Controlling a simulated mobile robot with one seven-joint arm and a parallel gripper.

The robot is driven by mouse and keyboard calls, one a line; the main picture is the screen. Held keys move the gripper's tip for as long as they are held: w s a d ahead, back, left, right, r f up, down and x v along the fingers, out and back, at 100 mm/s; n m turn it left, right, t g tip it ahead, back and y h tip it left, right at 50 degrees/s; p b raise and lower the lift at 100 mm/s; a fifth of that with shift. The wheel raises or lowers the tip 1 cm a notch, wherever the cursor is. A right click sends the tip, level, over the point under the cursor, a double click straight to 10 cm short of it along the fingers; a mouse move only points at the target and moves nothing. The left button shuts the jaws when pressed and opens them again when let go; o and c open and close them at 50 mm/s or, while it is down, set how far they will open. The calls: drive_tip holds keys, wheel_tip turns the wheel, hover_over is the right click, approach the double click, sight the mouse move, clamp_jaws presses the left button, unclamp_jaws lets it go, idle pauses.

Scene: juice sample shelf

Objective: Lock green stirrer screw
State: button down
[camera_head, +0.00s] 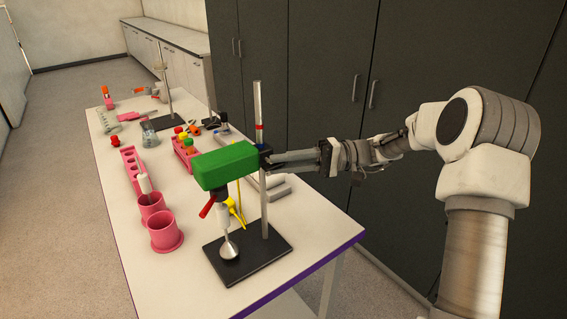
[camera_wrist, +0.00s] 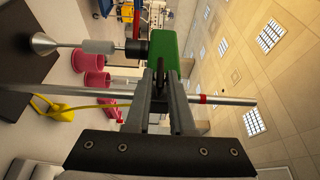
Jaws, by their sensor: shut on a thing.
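The green stirrer (camera_head: 225,166) is mounted on an upright metal rod (camera_head: 257,105) above a black base plate (camera_head: 262,262). Its shaft points down to a metal tip (camera_head: 229,249) over the plate. In the wrist view the green body (camera_wrist: 163,44) lies just beyond my fingertips. My gripper (camera_head: 269,160) comes from the right, at the rod side of the stirrer. In the wrist view my gripper (camera_wrist: 160,72) is shut on a small dark part, the stirrer screw (camera_wrist: 159,88), between its fingers. The fingers partly hide the screw, so its turn cannot be told.
Pink cups (camera_head: 164,232) and a pink rack (camera_head: 131,168) stand to the left. Grey bars (camera_head: 272,188) lie behind the rod. Dark cabinets (camera_head: 420,130) stand beyond the table.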

drive_tip(key=shift+r, duration=0.15)
drive_tip(key=c, duration=0.8)
unclamp_jaws()
drive_tip(key=shift+o, duration=0.2)
drive_tip(key=b+v, duration=0.1)
drive_tip(key=v, duration=1.6)
drive_tip(key=shift+d, duration=0.25)
